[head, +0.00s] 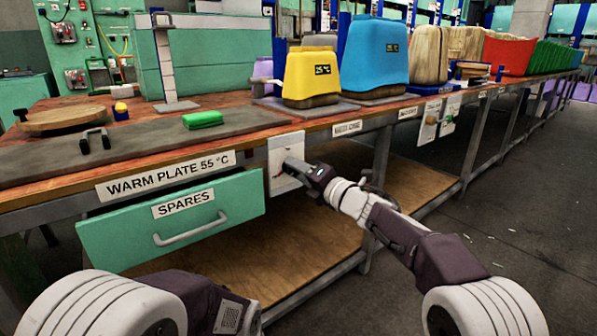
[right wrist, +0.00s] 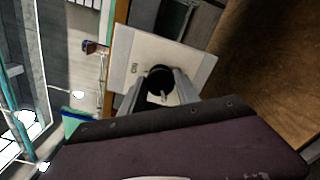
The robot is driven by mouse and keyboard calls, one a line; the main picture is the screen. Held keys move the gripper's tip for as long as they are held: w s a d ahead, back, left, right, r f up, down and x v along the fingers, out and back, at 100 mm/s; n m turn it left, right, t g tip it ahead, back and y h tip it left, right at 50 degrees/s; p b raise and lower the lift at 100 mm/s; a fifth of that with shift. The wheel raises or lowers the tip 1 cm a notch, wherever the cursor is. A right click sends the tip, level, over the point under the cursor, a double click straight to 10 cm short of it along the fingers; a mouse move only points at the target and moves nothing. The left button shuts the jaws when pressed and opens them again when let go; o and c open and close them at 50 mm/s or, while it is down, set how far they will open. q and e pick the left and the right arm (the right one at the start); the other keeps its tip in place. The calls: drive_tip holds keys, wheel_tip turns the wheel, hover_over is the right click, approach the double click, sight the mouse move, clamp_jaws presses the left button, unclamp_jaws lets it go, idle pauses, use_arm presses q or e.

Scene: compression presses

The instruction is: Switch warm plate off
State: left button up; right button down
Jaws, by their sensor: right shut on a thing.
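The warm plate (head: 150,138) is a long dark grey slab on the wooden bench, with the sign "WARM PLATE 55 °C" (head: 170,175) on the bench edge below it. A white switch panel (head: 277,150) is mounted on the bench front, right of that sign. In the right wrist view the panel (right wrist: 193,63) carries a round black knob (right wrist: 159,75) with a light pointer mark and a small marking too unclear to read. My right gripper (head: 293,164) is shut on the knob, one finger on each side. My left gripper is out of view; only part of that arm shows.
A green "SPARES" drawer (head: 240,205) is left of the panel, under the bench. On the bench are a green block (head: 203,120), a round wooden board (head: 65,118), and yellow (head: 312,75) and blue (head: 372,58) presses.

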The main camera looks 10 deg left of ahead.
drive_tip(key=c, duration=0.9)
unclamp_jaws()
drive_tip(key=shift+f, duration=0.1)
drive_tip(key=p+v, duration=0.1)
drive_tip(key=v, duration=0.8)
drive_tip(key=shift+p, duration=0.35)
